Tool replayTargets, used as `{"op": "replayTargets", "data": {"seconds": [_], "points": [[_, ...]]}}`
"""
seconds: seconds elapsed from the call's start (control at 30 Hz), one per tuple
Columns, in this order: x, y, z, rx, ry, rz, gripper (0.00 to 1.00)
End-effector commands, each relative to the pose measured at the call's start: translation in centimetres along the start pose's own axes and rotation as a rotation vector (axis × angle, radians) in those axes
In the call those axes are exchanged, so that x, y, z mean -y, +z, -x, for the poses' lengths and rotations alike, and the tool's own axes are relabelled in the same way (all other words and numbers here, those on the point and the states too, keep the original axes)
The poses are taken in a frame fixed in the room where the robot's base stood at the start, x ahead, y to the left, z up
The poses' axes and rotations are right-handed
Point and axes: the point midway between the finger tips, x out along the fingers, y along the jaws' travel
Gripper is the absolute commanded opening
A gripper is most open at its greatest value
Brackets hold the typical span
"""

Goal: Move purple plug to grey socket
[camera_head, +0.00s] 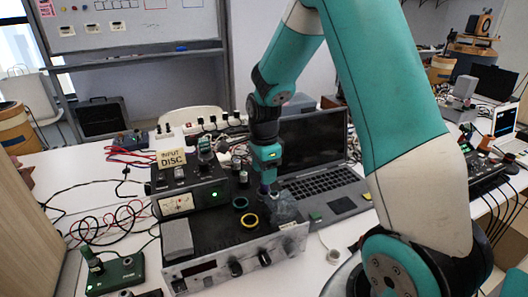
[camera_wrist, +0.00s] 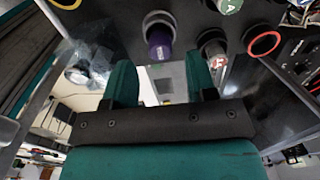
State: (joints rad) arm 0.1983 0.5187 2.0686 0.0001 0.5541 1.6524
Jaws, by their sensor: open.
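A purple plug (camera_wrist: 159,44) stands in the upper middle of the wrist view, with a pale grey ring around one end. In the head view it is a small purple spot (camera_head: 264,189) just below my gripper (camera_head: 267,178). My gripper also shows in the wrist view (camera_wrist: 162,78), with its two green fingers apart and nothing between them. The plug appears just beyond the gap between the fingers. I cannot make out for certain which fitting is the grey socket.
A yellow ring (camera_head: 249,220) and a green ring (camera_head: 240,202) lie on the black device top. The wrist view shows a red ring (camera_wrist: 264,43) and a grey plug with a reddish end (camera_wrist: 213,46). Crumpled clear plastic (camera_head: 284,207) and a laptop (camera_head: 325,180) are close to my gripper.

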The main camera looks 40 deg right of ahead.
Motion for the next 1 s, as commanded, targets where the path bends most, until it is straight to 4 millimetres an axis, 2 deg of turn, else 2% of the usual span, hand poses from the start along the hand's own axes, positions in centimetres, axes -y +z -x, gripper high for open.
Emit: {"op": "replayTargets", "data": {"seconds": [0.03,0.2,0.33,0.47,0.57,0.67,0.77,0.8,0.9,1.0], "points": [[0.1,0.0,1.2,0.001,-0.007,0.0,0.52],[0.1,0.0,4.9,0.001,-0.006,0.0,0.52],[0.1,0.0,6.8,0.0,-0.004,0.0,0.52],[-0.1,0.2,7.9,0.003,-0.002,0.017,0.52],[-1.4,1.9,9.0,0.022,-0.011,0.16,0.52],[-4.5,5.2,10.6,0.066,-0.039,0.496,0.52],[-9.4,9.2,12.4,0.124,-0.09,0.963,0.52],[-11.7,10.6,12.9,0.147,-0.115,1.16,0.52],[-17.3,13.2,14.0,0.198,-0.19,1.621,0.52],[-22.1,14.6,14.5,0.237,-0.27,1.997,0.52]]}}
